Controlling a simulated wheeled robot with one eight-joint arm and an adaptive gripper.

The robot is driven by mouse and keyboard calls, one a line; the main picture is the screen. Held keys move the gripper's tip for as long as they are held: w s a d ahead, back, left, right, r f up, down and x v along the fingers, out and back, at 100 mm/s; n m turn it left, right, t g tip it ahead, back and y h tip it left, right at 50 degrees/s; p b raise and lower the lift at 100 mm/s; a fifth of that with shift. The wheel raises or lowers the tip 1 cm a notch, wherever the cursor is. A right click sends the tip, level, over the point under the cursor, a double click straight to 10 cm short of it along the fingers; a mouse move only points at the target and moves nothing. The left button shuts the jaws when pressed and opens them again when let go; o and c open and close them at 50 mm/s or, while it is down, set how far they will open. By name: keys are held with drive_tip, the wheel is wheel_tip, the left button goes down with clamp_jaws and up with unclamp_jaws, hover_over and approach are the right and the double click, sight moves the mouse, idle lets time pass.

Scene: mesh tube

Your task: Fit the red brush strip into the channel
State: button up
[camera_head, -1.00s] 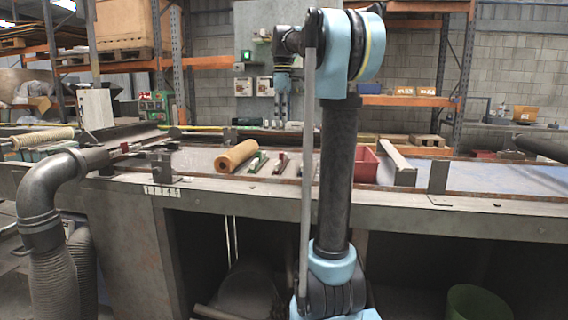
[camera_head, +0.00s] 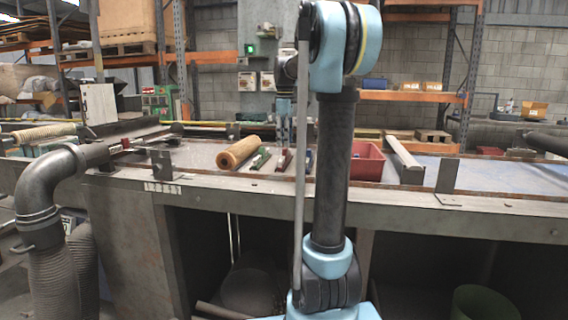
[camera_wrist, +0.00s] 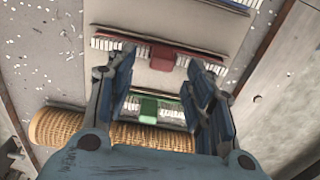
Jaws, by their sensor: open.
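The red brush strip (camera_wrist: 162,57) lies on a pale board in the wrist view, with a red block at its middle and pale bristles along it. It also shows on the bench in the head view (camera_head: 284,161). My gripper (camera_wrist: 160,64) is open and empty. In the wrist view its fingertips are on either side of the red block, overlapping the strip in the picture; I cannot tell how high above it they are. In the head view the gripper is above the strips, partly behind my arm. I cannot make out the channel for certain.
A green brush strip (camera_wrist: 148,107) lies between my fingers, nearer the palm. A tan roll (camera_wrist: 70,128) lies beside it. A blue strip (camera_wrist: 242,4) shows at the top edge. A red bin (camera_head: 368,163) and a grey bar (camera_head: 404,160) are to the right on the bench.

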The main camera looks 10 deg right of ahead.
sight(285, 152)
drive_tip(key=shift+s+f, duration=0.1)
drive_tip(key=shift+f, duration=2.9)
drive_tip(key=shift+c, duration=0.3)
clamp_jaws()
